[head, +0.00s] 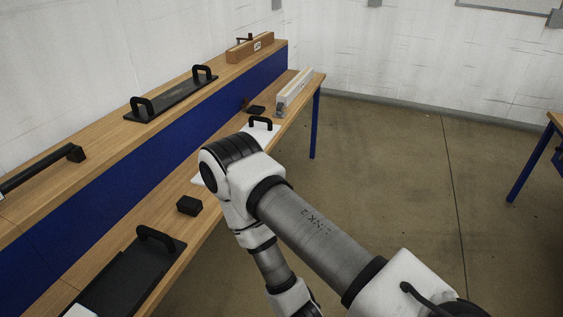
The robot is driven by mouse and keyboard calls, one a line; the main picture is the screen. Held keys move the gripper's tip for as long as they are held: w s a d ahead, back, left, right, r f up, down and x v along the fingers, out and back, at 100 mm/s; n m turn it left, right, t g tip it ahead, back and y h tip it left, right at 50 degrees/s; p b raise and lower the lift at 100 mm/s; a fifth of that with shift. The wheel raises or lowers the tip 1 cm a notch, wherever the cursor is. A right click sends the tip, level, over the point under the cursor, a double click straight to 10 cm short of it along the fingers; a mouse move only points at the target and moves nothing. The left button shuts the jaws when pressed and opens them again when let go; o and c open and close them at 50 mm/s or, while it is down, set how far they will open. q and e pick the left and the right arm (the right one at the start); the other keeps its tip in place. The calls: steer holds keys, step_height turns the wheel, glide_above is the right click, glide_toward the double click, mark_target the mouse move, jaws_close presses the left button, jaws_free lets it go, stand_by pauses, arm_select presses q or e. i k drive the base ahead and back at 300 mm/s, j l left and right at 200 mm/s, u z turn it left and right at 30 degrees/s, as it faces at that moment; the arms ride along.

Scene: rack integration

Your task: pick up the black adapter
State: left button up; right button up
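A small black block (188,206), which may be the black adapter, sits on the lower wooden shelf to the left of my arm. Nothing is touching it. Another small dark piece (256,109) lies farther back on the same shelf, and I cannot tell for sure which of the two is the adapter. My arm reaches in from the lower right, bends above the shelf edge and runs back down out of the bottom of the picture. Neither gripper shows in the head view.
A black tray with a handle (133,273) lies at the near left. A white plate with a black handle (261,123) is partly hidden behind my arm. A black handled plate (172,97) and a wooden block (250,49) rest on the upper shelf. The floor (420,200) at right is clear.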

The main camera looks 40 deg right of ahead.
mark_target(189, 205)
steer(key=z, duration=0.7)
steer(key=i+l+u, duration=0.1)
steer(key=u, duration=0.3)
steer(key=l+u, duration=0.35)
steer(key=i+l+u, duration=0.1)
steer(key=u, duration=0.3)
steer(key=l+u, duration=0.2)
steer(key=u, duration=0.15)
steer(key=l+u, duration=0.1)
steer(key=l, duration=0.4)
steer(key=l+u, duration=0.1)
steer(key=l, duration=0.4)
steer(key=k+l+u, duration=0.1)
steer(key=l, duration=0.4)
steer(key=k+l+u, duration=0.1)
steer(key=l, duration=0.35)
steer(key=k+l+u, duration=0.1)
steer(key=l, duration=0.4)
steer(key=k+l+u, duration=0.1)
steer(key=l, duration=0.4)
steer(key=k+l+u, duration=0.1)
steer(key=l, duration=0.35)
steer(key=i+l, duration=0.1)
steer(key=l, duration=0.4)
steer(key=i+l, duration=0.1)
steer(key=l, duration=0.35)
